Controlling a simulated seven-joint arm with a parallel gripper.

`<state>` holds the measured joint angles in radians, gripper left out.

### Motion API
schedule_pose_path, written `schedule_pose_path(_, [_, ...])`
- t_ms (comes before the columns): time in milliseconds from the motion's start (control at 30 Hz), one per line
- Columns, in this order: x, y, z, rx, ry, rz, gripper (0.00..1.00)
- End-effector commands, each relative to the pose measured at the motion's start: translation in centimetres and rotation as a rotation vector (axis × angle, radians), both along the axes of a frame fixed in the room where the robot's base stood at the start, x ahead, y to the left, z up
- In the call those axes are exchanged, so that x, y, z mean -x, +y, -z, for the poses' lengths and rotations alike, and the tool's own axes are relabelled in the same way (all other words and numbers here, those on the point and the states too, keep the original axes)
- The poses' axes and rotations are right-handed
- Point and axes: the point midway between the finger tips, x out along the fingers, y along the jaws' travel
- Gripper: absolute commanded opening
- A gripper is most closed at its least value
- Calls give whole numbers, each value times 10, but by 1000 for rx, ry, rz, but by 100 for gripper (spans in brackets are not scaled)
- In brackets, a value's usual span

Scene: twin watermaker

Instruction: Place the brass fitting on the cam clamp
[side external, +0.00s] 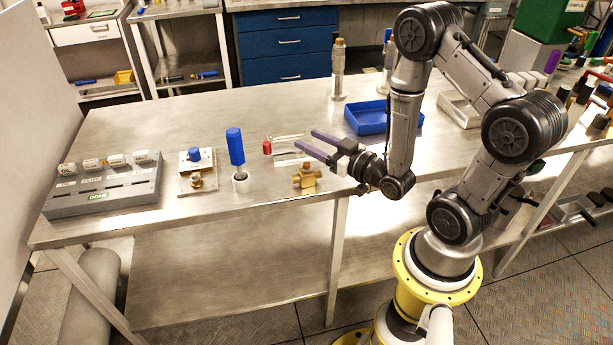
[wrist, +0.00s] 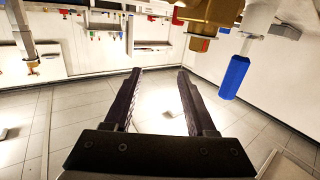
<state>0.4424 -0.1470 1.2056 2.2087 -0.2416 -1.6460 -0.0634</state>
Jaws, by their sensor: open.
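The brass fitting (side external: 307,178) stands near the front edge of the metal table, and it also shows large at the top of the wrist view (wrist: 212,12), cut by the frame edge. A silver fixture with a lever and a red tip (side external: 268,147), which looks like the cam clamp, sits behind and left of the fitting. Its details are partly hidden by my fingers. My gripper (side external: 305,139) is open and empty, its fingers pointing left, above the table. In the wrist view the space between the fingertips (wrist: 158,72) is empty.
A blue-handled tool (side external: 236,148) stands upright in a white holder left of the fitting. A plate with a blue knob (side external: 197,172) and a grey block marked DONE (side external: 103,185) lie farther left. A blue tray (side external: 368,117) is behind my gripper. The table's back left is clear.

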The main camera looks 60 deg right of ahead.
Motion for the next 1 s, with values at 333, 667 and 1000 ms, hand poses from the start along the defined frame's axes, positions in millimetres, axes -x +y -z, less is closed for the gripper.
schedule_pose_path(333, [-41, 6, -3, 30, 22, 258, 56])
schedule_pose_path(667, [-31, 50, -6, 35, -3, 530, 56])
schedule_pose_path(1000, [28, 105, -2, 13, -44, 764, 56])
